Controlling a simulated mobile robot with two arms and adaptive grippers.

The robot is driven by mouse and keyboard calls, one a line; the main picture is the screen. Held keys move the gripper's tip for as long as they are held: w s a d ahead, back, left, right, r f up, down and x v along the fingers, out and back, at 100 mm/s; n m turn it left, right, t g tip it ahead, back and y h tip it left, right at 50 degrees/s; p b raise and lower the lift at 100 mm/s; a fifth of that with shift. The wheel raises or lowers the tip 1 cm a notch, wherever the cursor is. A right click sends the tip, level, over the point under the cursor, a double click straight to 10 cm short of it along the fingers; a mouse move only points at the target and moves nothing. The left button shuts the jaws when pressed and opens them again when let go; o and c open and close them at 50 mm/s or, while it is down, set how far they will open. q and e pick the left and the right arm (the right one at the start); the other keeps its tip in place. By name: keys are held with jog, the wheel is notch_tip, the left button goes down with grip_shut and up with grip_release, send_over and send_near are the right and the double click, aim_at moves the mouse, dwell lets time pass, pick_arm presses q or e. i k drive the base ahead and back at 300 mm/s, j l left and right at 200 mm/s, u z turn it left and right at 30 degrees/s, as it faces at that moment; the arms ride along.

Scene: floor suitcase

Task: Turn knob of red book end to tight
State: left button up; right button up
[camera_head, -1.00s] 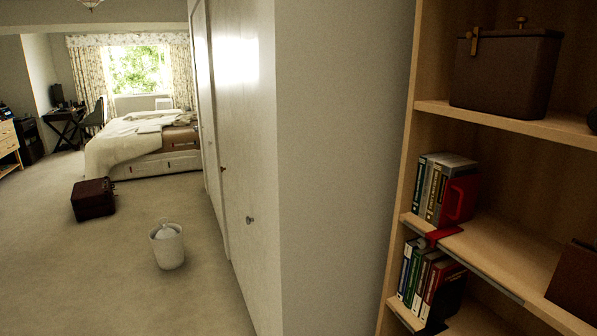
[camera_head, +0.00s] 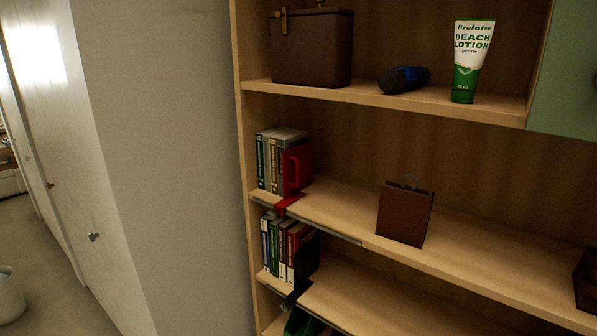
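The red book end (camera_head: 297,170) stands on the middle shelf at its left end, against the right side of a row of upright books (camera_head: 270,160). Its red foot (camera_head: 288,203) reaches to the shelf's front edge, by a grey rail (camera_head: 330,232). The knob cannot be made out at this distance. A black book end (camera_head: 306,258) stands beside the books (camera_head: 283,247) on the shelf below. Neither of my grippers is in view.
A brown bag (camera_head: 405,213) stands on the middle shelf, right of the book end. A brown box (camera_head: 312,48), a dark blue item (camera_head: 404,79) and a lotion tube (camera_head: 472,60) are on the upper shelf. A grey wall (camera_head: 160,130) borders the bookcase on the left.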

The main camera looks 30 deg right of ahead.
aim_at(272, 214)
jog(key=i+j, duration=0.1)
jog(key=i+j+z, duration=0.1)
jog(key=z, duration=0.4)
jog(key=i+j+z, duration=0.25)
jog(key=z, duration=0.25)
